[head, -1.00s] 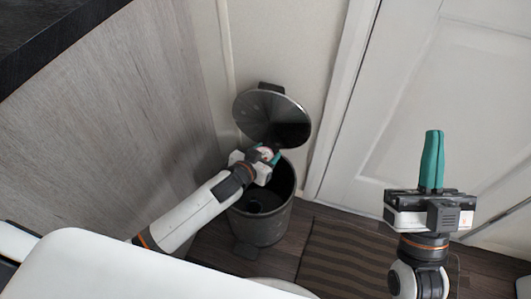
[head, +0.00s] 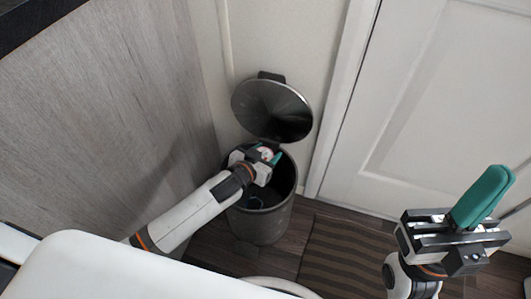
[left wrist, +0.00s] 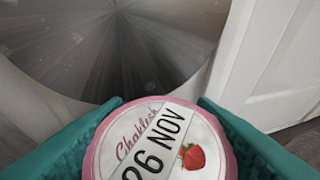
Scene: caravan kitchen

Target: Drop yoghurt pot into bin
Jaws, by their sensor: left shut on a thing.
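The yoghurt pot (head: 266,153) shows in the head view as a small pale round top between the fingers of my left gripper (head: 270,157), which is shut on it. In the left wrist view, the pot's pink-rimmed white lid (left wrist: 158,143), with a date and a strawberry, sits between the teal fingers. The dark grey bin (head: 258,226) stands on the floor with its round lid (head: 272,108) raised. The left gripper is over the bin's opening, below the lid. My right gripper (head: 484,196) is at the far right, its teal fingers together and empty.
A grey wood-grain cabinet side (head: 110,110) stands left of the bin. A wall is behind it, and a white door (head: 430,100) is to the right. A striped mat (head: 345,260) lies on the floor right of the bin.

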